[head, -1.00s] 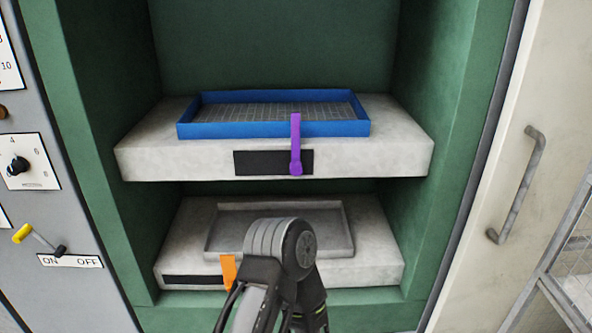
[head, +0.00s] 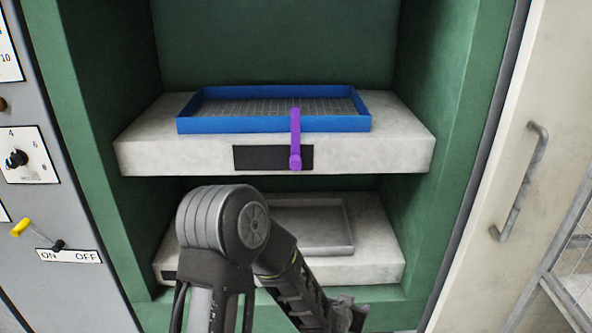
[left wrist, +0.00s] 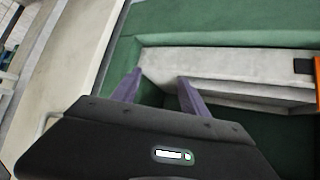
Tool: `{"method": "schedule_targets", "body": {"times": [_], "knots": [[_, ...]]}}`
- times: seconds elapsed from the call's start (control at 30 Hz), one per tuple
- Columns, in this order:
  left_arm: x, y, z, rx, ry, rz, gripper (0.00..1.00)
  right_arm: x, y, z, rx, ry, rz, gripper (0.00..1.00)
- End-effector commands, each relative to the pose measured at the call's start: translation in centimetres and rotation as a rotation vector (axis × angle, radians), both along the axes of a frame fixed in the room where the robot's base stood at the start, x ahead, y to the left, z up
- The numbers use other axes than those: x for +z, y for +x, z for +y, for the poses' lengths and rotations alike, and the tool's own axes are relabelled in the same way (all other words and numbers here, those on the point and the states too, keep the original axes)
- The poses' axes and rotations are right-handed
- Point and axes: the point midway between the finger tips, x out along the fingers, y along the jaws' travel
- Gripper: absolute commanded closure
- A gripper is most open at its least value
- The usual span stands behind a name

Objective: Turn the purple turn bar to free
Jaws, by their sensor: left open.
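The purple turn bar (head: 295,135) stands upright on the front of the upper grey platen (head: 390,158). Its round lower end sits on a black plate (head: 258,158), and its upper end reaches across the front wall of the blue tray. My left gripper (head: 350,312) is low and right of centre in the head view, well below the bar and apart from it. The left wrist view shows its two purple-grey fingers (left wrist: 158,88) spread with nothing between them. The purple bar does not show in that view. My right gripper is out of view.
A blue tray (head: 272,125) with a mesh lies on the upper platen. The lower platen (head: 380,264) holds a grey tray (head: 350,240), partly hidden by my left arm. An orange bar (left wrist: 317,76) shows in the left wrist view. Green walls (head: 440,130) enclose both sides.

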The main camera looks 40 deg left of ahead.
Motion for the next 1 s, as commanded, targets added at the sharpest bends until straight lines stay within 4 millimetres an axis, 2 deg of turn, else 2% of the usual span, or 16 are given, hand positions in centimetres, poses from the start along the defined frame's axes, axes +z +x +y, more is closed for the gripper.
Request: {"method": "schedule_targets", "body": {"times": [0.03,0.07,0.1,0.2,0.3,0.4,0.53,0.83,1.0], "knots": [[4.4,2.5,3.4,0.055,0.075,-0.117,0.48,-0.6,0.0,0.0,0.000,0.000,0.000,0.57],[7.2,3.6,5.3,0.088,0.123,-0.179,0.48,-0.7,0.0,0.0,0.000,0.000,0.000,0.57],[10.7,4.6,7.9,0.136,0.185,-0.254,0.48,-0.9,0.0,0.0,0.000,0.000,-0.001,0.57],[18.9,5.2,13.3,0.253,0.320,-0.402,0.48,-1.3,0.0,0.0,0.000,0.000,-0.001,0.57],[24.7,4.5,17.1,0.351,0.415,-0.493,0.48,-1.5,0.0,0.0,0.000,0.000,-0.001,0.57],[27.8,3.6,19.2,0.410,0.467,-0.537,0.48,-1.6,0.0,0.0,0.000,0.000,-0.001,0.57],[28.9,3.2,19.9,0.432,0.488,-0.549,0.48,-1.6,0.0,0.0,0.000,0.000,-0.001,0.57],[28.8,3.3,19.9,0.429,0.486,-0.548,0.48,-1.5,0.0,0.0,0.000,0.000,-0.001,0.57],[28.9,4.3,20.7,0.429,0.486,-0.548,0.48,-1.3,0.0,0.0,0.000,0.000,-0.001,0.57]]}}
